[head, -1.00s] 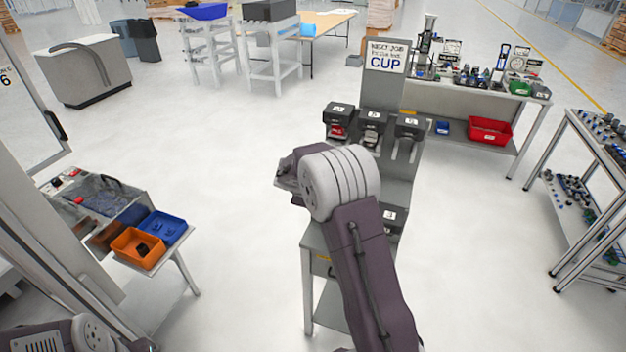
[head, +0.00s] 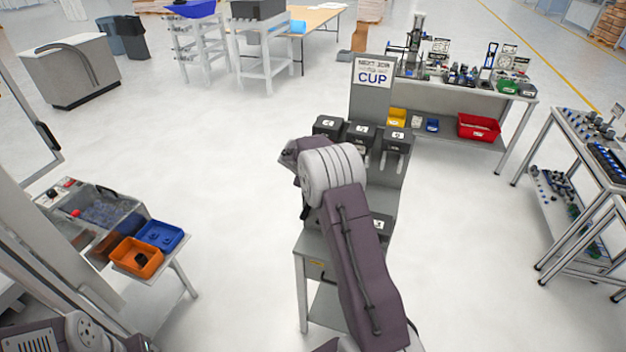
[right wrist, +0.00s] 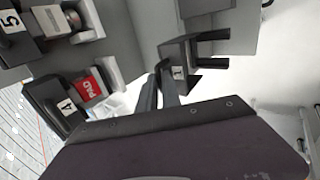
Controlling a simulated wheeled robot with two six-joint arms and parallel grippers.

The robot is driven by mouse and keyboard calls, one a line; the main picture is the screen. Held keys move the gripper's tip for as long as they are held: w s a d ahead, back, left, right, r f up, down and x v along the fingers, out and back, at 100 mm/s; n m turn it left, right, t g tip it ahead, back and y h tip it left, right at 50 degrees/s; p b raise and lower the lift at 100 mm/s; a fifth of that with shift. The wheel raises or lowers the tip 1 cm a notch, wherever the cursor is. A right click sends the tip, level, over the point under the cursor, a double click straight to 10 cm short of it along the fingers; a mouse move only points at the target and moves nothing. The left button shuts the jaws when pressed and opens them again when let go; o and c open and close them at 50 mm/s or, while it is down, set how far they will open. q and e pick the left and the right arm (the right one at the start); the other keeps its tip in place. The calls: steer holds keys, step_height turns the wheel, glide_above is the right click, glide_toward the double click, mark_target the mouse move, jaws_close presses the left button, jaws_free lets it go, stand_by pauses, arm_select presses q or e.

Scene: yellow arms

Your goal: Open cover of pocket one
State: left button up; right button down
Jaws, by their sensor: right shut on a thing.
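The grey pocket stand (head: 377,105) with a CUP sign carries several dark covers with number labels. The cover labelled 1 (right wrist: 178,72) shows in the right wrist view, a dark bent piece with its label facing the camera. The two fingers of my right gripper (right wrist: 160,92) reach up to its left edge and are shut on it. The exact contact is partly hidden. In the head view my right forearm and wrist hide the gripper and the stand's middle. My left gripper is out of view; only part of that arm shows at the bottom left.
Covers labelled 4 (right wrist: 67,106) and 5 (right wrist: 10,22) lie close left of my right gripper, with a red PAD item (right wrist: 88,88) beside cover 4. A parts table (head: 450,100) stands behind. Orange (head: 137,257) and blue bins (head: 158,236) are left. Floor between is clear.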

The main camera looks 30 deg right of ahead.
steer(key=shift+w+d+r, duration=0.1)
steer(key=shift+w+d, duration=0.1)
steer(key=shift+d, duration=0.05)
stand_by(0.4)
steer(key=c, duration=1.5)
jaws_free()
steer(key=shift+c, duration=0.2)
steer(key=shift+s+a+r+b, duration=0.15)
steer(key=shift+a+r+b, duration=0.1)
steer(key=shift+r+b, duration=0.05)
steer(key=b+v, duration=0.2)
steer(key=v, duration=0.6)
steer(key=shift+b, duration=0.3)
steer(key=shift+d+r, duration=0.1)
